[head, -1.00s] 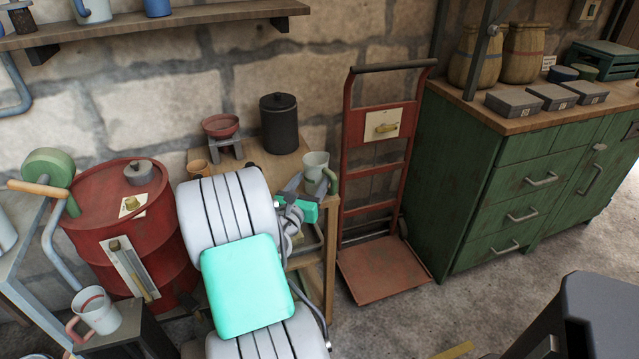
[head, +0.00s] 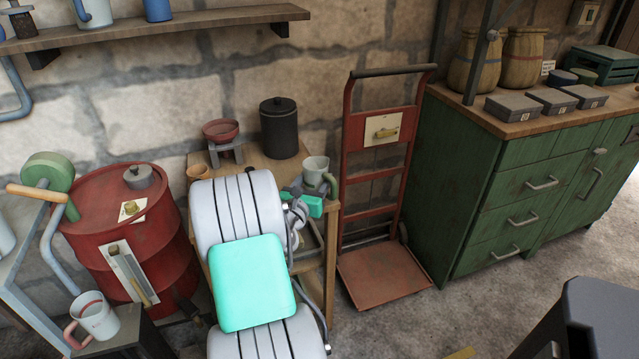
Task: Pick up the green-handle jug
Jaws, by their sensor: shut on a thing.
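The green-handle jug (head: 315,169) is a pale grey cup with a green handle on its right side. It is upright at the right end of the small wooden table (head: 262,168). My gripper (head: 319,189) is at the near side of the jug, by its handle, and is shut on it. My arm and the teal part of my wrist hide part of the grip and the table's front. I cannot tell whether the jug's base touches the table top.
A black lidded canister (head: 279,127) and a red bowl on a stand (head: 222,133) are behind on the table, with a small orange cup (head: 198,171) at left. A red hand truck (head: 383,190) stands close on the right. A red drum (head: 110,205) is left.

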